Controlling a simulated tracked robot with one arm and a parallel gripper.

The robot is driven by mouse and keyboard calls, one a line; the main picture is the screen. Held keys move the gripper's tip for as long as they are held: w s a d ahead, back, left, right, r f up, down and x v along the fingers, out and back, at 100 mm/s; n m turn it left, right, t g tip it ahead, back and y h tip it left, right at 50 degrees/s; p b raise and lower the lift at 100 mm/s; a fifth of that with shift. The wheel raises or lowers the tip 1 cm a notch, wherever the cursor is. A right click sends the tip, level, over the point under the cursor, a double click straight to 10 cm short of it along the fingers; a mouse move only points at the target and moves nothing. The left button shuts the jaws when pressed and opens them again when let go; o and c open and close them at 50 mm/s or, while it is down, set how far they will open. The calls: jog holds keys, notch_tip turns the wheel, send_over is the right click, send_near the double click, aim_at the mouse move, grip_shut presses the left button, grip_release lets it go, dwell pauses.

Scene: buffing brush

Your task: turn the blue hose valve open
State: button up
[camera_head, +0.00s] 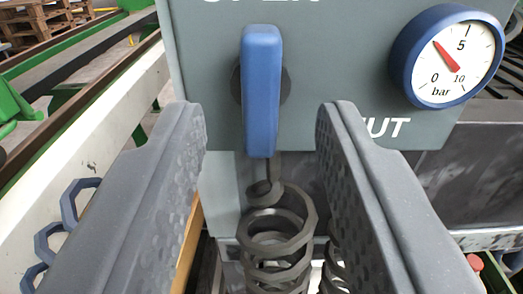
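The blue valve handle (261,95) hangs vertically on a grey panel (345,60), over a dark round hub. Part of the word "OPEN" shows at the panel's top edge, and "UT", the end of a partly hidden word, shows at the lower right. My gripper (260,125) is open, with one dark grey finger on each side of the handle's lower half. Gaps show between the handle and both fingers in this view. How far the fingertips are from the panel in depth is hard to tell.
A blue-rimmed pressure gauge (447,57) sits at the panel's right, its red needle pointing up-left. A coiled dark spring (277,235) hangs below the handle between my fingers. Wooden pallets (30,22) stand far back.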

jog(key=s+p, duration=0.1)
jog(key=s, duration=0.5)
jog(key=shift+s+a, duration=0.15)
jog(key=s+p, duration=0.4)
jog(key=p, duration=0.6)
jog(key=shift+s, duration=0.4)
jog(key=shift+s+f, duration=0.1)
